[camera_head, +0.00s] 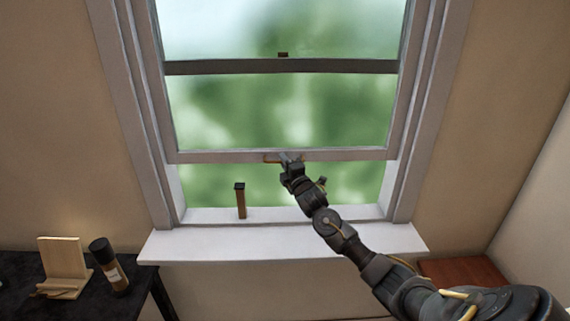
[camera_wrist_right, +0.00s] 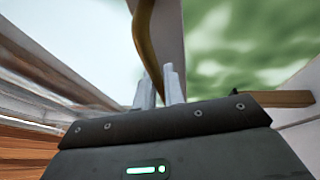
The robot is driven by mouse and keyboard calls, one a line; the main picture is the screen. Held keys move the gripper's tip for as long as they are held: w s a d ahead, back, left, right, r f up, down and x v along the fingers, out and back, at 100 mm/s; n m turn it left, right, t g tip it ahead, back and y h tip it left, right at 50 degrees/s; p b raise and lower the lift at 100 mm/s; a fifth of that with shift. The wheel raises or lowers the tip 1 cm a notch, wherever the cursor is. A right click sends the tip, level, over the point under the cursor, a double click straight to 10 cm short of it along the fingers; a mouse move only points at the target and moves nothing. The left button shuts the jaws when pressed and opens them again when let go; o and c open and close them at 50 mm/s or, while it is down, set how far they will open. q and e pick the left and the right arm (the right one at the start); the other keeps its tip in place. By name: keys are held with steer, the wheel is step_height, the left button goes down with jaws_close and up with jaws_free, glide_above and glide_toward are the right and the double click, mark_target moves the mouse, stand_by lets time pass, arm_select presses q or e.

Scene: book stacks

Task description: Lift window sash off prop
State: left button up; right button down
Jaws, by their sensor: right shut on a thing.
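The window sash (camera_head: 220,156) is raised, with an open gap between its bottom rail and the sill. A brass handle (camera_head: 269,161) is on the bottom rail. My right gripper (camera_head: 288,160) is shut on this handle; in the right wrist view its pale fingers (camera_wrist_right: 158,88) meet the brass-coloured handle (camera_wrist_right: 147,38). The prop (camera_head: 240,203), a brown stick with a dark top, stands upright on the sill to the left of the gripper. Its top appears apart from and below the rail. My left gripper is not in view.
The white sill (camera_head: 280,242) is clear apart from the prop. At the lower left a black table (camera_head: 125,307) holds a wooden stand (camera_head: 63,262) and a dark-capped bottle (camera_head: 109,266). A reddish-brown wooden surface (camera_head: 465,271) is at the lower right.

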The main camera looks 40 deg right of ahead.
steer(key=c, duration=1.5)
jaws_free()
steer(key=shift+f, duration=0.15)
steer(key=b+v, duration=0.3)
steer(key=v, duration=0.7)
steer(key=shift+s+b, duration=0.3)
steer(key=shift+s, duration=0.1)
steer(key=shift+f, duration=0.25)
